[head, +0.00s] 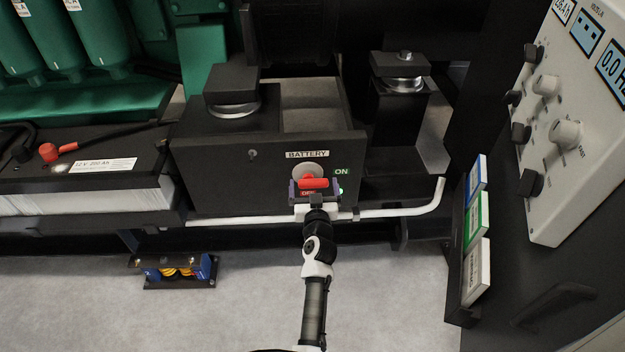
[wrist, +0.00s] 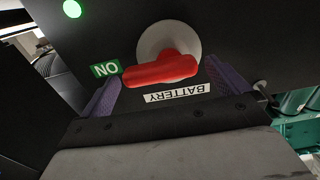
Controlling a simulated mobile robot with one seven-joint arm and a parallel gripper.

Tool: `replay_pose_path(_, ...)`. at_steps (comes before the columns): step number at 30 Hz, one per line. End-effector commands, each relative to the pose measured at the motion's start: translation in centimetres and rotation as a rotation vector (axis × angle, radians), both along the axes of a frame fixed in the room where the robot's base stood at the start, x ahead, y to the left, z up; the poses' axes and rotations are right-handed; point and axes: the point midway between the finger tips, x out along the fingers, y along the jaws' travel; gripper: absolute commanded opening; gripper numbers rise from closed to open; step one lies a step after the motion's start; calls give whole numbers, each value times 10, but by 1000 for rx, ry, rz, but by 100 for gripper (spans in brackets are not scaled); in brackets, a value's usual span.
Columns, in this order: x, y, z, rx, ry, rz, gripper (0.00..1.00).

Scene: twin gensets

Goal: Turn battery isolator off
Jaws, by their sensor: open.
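The battery isolator has a red handle (head: 313,183) on a pale round plate (head: 308,171), set in a black panel under the BATTERY label (head: 307,154). The handle also shows in the wrist view (wrist: 160,72), which sees the panel upside down. It lies about level, with its long end toward the green ON label (head: 341,172). A red label below it is partly hidden. My gripper (head: 316,190) is open in front of the isolator, its purple fingers on either side of the handle. I cannot tell whether either finger touches it.
A white rail (head: 400,211) runs below the panel and bends up at the right. A battery (head: 85,170) with a red terminal stands at left. A control panel with knobs (head: 560,120) and a rack of coloured booklets (head: 476,225) stand at right. The grey floor (head: 250,300) in front is mostly clear.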

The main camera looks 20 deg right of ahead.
Motion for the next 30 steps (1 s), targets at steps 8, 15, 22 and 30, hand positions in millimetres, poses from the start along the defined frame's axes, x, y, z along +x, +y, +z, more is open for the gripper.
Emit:
replay_pose_path(8,0,0,0,0,0,0,100)
replay_pose_path(15,0,0,0,-1,0,0,78)
replay_pose_path(22,0,0,0,0,0,0,57)
replay_pose_path(30,0,-1,-1,51,-15,-1,57)
